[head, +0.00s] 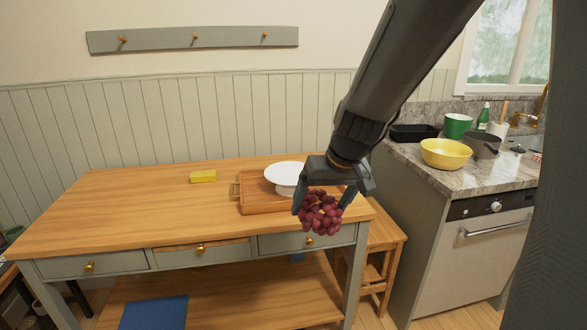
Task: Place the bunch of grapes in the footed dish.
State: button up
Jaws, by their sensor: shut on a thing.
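My gripper (321,211) is shut on a bunch of dark red grapes (321,218), which hangs between its fingers near the front right edge of the wooden table. The white footed dish (284,174) stands on a wooden tray on the table, behind and to the left of the grapes in the picture. Its round top looks empty where I see it.
The wooden tray (258,205) with a metal handle lies on the table (130,215). A yellow block (203,176) lies left of it. The table's left side is clear. A wooden stool (385,235) and a counter with a yellow bowl (446,153) stand to the right.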

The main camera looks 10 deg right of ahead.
aim_at(290, 189)
jog(key=u, duration=0.05)
jog(key=i, duration=1.35)
